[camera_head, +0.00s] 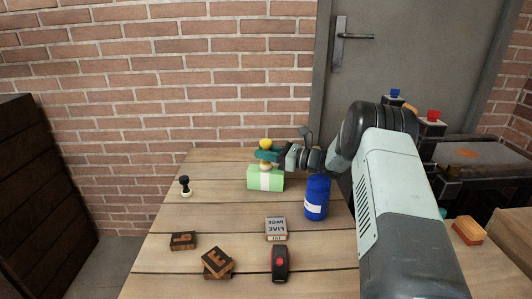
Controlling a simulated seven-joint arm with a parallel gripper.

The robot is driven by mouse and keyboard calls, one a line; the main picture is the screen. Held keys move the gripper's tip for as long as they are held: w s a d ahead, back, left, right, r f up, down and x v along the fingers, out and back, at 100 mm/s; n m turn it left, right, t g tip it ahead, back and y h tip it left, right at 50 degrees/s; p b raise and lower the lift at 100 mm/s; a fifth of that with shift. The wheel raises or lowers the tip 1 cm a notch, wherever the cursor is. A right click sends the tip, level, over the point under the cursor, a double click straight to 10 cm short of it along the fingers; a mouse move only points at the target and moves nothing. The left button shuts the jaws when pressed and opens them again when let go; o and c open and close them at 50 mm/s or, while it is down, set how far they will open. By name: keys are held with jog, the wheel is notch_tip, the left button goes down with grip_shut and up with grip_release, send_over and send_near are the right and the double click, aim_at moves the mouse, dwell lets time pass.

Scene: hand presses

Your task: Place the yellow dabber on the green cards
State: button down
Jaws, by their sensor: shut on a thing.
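The yellow dabber (265,144) is upright, with a yellow top and a pale lower part. My gripper (267,155) is shut on it, with the jaws around its middle. The green cards (253,182) are a light green block with a white band, near the back of the wooden table. The dabber is right at the top of the green cards in the picture. I cannot tell whether its base touches them.
A blue jar (316,198) stands right of the cards, close to my arm. A black stamp (185,186) stands at the left. Wooden letter blocks (217,262), a grey block (276,228) and a black-and-red item (280,264) lie in front. The table's middle left is clear.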

jog(key=shift+f, duration=0.1)
jog(key=c, duration=0.9)
grip_release()
jog(key=shift+d, duration=0.2)
jog(key=v, duration=0.5)
jog(key=r, duration=0.7)
jog(key=shift+a+r, duration=0.15)
jog(key=shift+a, duration=0.05)
